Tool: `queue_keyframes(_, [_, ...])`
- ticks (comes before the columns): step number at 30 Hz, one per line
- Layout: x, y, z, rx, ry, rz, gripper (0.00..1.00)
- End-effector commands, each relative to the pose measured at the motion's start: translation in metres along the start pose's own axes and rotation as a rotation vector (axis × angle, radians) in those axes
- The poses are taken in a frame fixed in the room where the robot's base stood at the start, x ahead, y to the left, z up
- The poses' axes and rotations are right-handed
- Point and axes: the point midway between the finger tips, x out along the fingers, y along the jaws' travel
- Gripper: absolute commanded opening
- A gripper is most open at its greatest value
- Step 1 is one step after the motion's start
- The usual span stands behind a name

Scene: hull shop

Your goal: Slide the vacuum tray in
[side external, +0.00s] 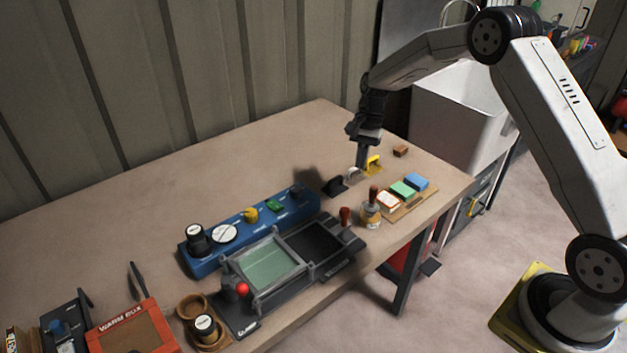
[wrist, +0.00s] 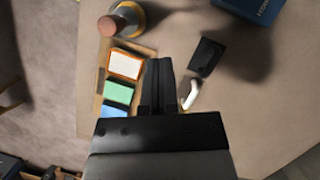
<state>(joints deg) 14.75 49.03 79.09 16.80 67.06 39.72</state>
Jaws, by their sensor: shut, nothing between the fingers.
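A dark grey framed unit (side external: 262,312) sits near the table's front edge. A pale green rectangular bed (side external: 270,267) fills its left part and a black flat panel (side external: 314,241) its right part. I cannot tell for sure which part is the vacuum tray. A dark red handle (side external: 345,214) stands at the unit's right end. A red ball knob (side external: 242,289) is at its left. My gripper (side external: 361,165) is shut and empty, pointing down above the table, to the right of and behind the unit. Its closed fingers show in the wrist view (wrist: 159,65).
Colored blocks on a wooden board (side external: 409,208), a brush-like tool (side external: 371,208), a black stand (side external: 335,186) and a yellow piece (side external: 374,164) are near my gripper. A blue unit (side external: 205,262) lies behind the framed unit. The table's back left is clear.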

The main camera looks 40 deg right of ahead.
Motion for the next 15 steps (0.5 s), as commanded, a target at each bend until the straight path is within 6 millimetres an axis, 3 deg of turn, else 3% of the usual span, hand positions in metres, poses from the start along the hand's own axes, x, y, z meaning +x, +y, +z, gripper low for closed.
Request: queue_keyframes(15, [0.079,0.0,0.001,-0.001,-0.001,0.002,0.0])
